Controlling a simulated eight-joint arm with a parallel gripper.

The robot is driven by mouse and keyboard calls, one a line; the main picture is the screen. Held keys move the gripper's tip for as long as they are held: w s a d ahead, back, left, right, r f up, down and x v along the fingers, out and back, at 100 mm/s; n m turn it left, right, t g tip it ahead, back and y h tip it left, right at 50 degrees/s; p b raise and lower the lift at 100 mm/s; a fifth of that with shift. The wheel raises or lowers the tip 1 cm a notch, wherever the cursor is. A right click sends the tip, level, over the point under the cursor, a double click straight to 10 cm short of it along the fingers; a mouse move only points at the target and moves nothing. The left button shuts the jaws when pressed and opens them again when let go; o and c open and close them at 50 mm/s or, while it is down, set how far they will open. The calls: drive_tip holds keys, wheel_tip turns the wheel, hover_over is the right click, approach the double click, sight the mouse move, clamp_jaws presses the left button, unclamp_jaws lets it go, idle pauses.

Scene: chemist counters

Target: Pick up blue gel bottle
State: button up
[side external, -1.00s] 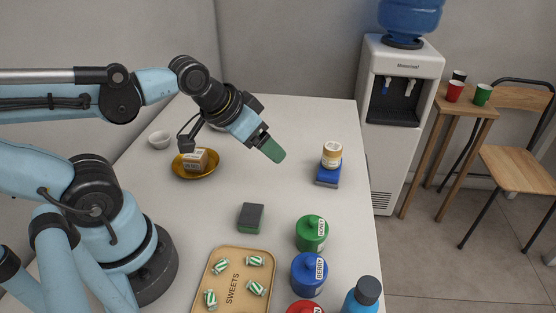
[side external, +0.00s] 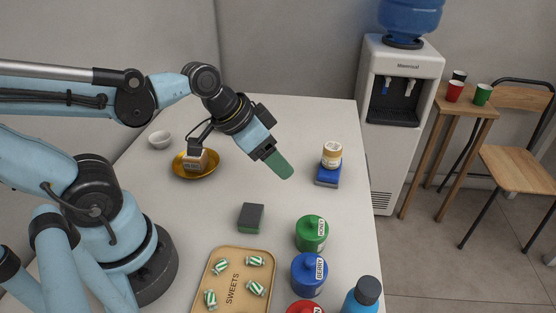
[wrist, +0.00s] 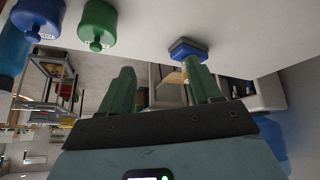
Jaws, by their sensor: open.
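The blue gel bottle (side external: 352,305), with a dark cap, stands at the near right edge of the counter in the side view, its lower part cut off by the frame. A blue bottle shape shows at the far left edge of the wrist view (wrist: 12,50), partly cut off. My gripper (side external: 285,170) is above the middle of the counter, well behind and to the left of the bottle and apart from it. Its green fingers (wrist: 161,68) are spread in the wrist view, with nothing held between them.
Green (side external: 311,235), blue (side external: 309,275) and red (side external: 305,307) jars stand left of the bottle. A sweets tray (side external: 214,258) and dark block (side external: 250,217) lie nearby. A small jar (side external: 332,154) sits on a blue box (side external: 327,177).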

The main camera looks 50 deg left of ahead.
sight(365, 282)
drive_tip(key=d+m+h, duration=0.1)
drive_tip(key=d+m, duration=0.1)
drive_tip(key=d, duration=0.1)
drive_tip(key=d+f+m+g+h, duration=0.1)
drive_tip(key=d+m+h, duration=0.1)
drive_tip(key=d, duration=0.1)
drive_tip(key=d+m+g+h, duration=0.1)
drive_tip(key=d+m+h, duration=0.1)
drive_tip(key=d, duration=0.1)
drive_tip(key=shift+s+d+f+m, duration=0.2)
drive_tip(key=shift+s+d+m, duration=0.1)
drive_tip(key=shift+s, duration=0.1)
drive_tip(key=shift+s+d+f+m+g+h, duration=0.25)
drive_tip(key=shift+s+d+m+g+h, duration=0.7)
drive_tip(key=shift+d, duration=2.2)
drive_tip(key=shift+s+d+f+m+g+h, duration=0.25)
drive_tip(key=shift+d+m+h, duration=1.3)
drive_tip(key=shift+d, duration=1.6)
drive_tip(key=shift+s+d+f+m+g+h, duration=0.3)
drive_tip(key=shift+s+d+m+g+h, duration=0.35)
drive_tip(key=shift+d+m, duration=1.85)
drive_tip(key=shift+w+d+n, duration=0.1)
drive_tip(key=shift+d+n, duration=0.55)
drive_tip(key=shift+n, duration=0.05)
clamp_jaws()
